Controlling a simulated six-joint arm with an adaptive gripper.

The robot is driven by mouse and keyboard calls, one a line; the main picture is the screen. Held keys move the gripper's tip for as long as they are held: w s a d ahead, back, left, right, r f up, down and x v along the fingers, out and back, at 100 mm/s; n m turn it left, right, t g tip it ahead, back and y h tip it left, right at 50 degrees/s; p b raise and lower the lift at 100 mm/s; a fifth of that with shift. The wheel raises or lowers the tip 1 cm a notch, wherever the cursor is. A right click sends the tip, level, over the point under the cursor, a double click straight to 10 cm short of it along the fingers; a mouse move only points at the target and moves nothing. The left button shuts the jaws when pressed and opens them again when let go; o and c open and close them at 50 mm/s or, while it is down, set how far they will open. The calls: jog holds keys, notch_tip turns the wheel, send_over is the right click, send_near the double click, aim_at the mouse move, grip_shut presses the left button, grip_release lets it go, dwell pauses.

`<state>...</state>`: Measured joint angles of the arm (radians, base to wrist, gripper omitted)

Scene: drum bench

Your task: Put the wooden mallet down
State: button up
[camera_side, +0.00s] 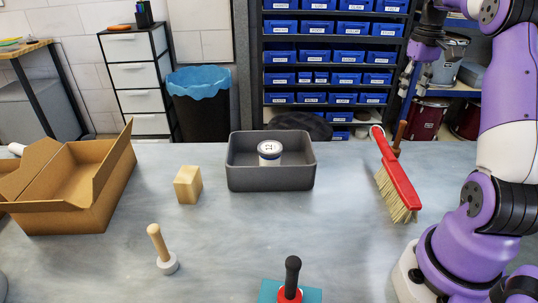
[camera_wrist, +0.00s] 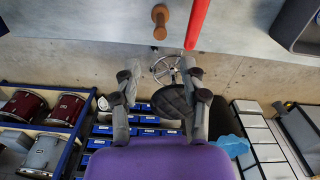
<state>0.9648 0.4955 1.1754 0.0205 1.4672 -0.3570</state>
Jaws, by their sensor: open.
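A brown wooden piece (camera_side: 399,137), which looks like the wooden mallet, stands upright on the grey bench behind the red brush, partly hidden by it. In the wrist view this piece (camera_wrist: 160,20) shows a rounded top and is beside the red brush handle, near the bench edge. My gripper (camera_side: 414,85) is raised above and beyond the far right of the bench. Its fingers are apart with nothing between them, as the wrist view also shows (camera_wrist: 160,82). The gripper is clear of the wooden piece.
A red brush (camera_side: 398,175) lies at the right. A grey bin (camera_side: 270,180) holds a white round container (camera_side: 270,149). A wood block (camera_side: 188,184), an open carton (camera_side: 75,190), a pale-handled tool (camera_side: 158,243) and a black-handled tool (camera_side: 292,270) are also on the bench. The centre is clear.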

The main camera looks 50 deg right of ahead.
jog(key=w+a+r+n+t+h, duration=0.1)
jog(key=w+a+r+n, duration=0.15)
jog(key=a, duration=0.45)
jog(key=w+a+r+n+t, duration=0.1)
jog(key=w+a+r, duration=0.15)
jog(key=a, duration=0.55)
jog(key=s+a+f+n+t, duration=0.1)
jog(key=s+a+f+n, duration=0.1)
jog(key=a, duration=0.6)
jog(key=s+a+f+n+t+y, duration=0.1)
jog(key=s+a+f+t, duration=0.1)
jog(key=a, duration=0.6)
jog(key=shift+s+a+f+n+t, duration=0.3)
jog(key=shift+s+f, duration=0.3)
jog(key=shift+s, duration=0.6)
